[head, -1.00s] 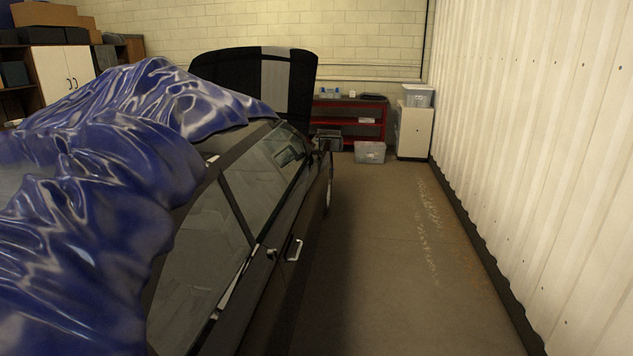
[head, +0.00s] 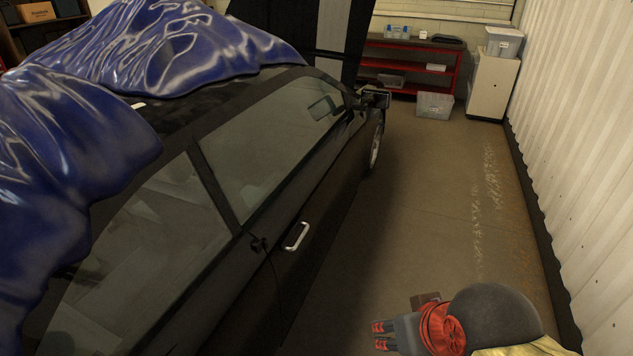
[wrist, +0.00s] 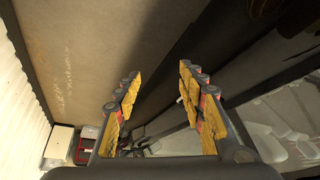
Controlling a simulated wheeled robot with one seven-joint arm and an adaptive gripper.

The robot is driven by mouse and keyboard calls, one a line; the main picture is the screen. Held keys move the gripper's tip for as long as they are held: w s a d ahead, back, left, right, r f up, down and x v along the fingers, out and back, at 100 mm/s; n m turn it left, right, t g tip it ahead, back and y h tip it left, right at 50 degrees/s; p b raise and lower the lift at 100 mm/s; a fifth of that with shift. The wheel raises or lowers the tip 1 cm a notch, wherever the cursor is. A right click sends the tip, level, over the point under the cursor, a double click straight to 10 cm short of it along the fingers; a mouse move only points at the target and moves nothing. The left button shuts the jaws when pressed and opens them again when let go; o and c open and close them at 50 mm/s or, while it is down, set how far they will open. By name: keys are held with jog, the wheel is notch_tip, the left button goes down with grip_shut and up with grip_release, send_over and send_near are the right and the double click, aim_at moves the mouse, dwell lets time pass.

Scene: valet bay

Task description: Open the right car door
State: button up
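The dark car's right door (head: 305,215) is on the near side of the car and looks shut. Its silver handle (head: 297,236) stands out below the window, close to the door's rear seam. My gripper (head: 376,335) is low in the head view, to the right of the door and apart from the handle, over the floor. In the wrist view my gripper (wrist: 160,85) has its two yellow-padded fingers spread wide with nothing between them. The car's side and glass (wrist: 260,115) show at the right of that view; I cannot make out the handle clearly there.
A blue cover (head: 60,140) drapes over the car roof and rear. A side mirror (head: 375,97) sticks out ahead of the door. A corrugated white wall (head: 575,130) bounds the clear floor strip (head: 430,220). A red shelf (head: 410,65), clear bin and white cabinet (head: 492,85) stand behind.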

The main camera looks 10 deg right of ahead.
jog(key=shift+c, duration=0.5)
jog(key=shift+w+f, duration=0.1)
jog(key=shift+f, duration=0.2)
jog(key=shift+c, duration=0.6)
jog(key=f+g, duration=0.1)
jog(key=f, duration=0.1)
jog(key=w+f+g, duration=0.1)
jog(key=f, duration=0.2)
jog(key=w+f+g, duration=0.1)
jog(key=f, duration=0.2)
jog(key=shift+w+a+f+g, duration=0.15)
jog(key=shift+a+f+g, duration=0.05)
jog(key=shift+g, duration=0.2)
jog(key=shift+c, duration=1.2)
jog(key=m+t+y, duration=0.5)
jog(key=m+t, duration=1.2)
send_near(302, 235)
jog(key=w, duration=0.2)
jog(key=shift+a+f+b+x, duration=0.15)
jog(key=shift+b+x, duration=0.1)
jog(key=shift+x, duration=1.1)
jog(key=shift+f+b+x, duration=0.1)
jog(key=shift+b+x, duration=0.1)
jog(key=shift+x, duration=1.15)
jog(key=shift+a+f+b+x, duration=0.15)
jog(key=shift+b+x, duration=0.1)
jog(key=shift+x, duration=1.1)
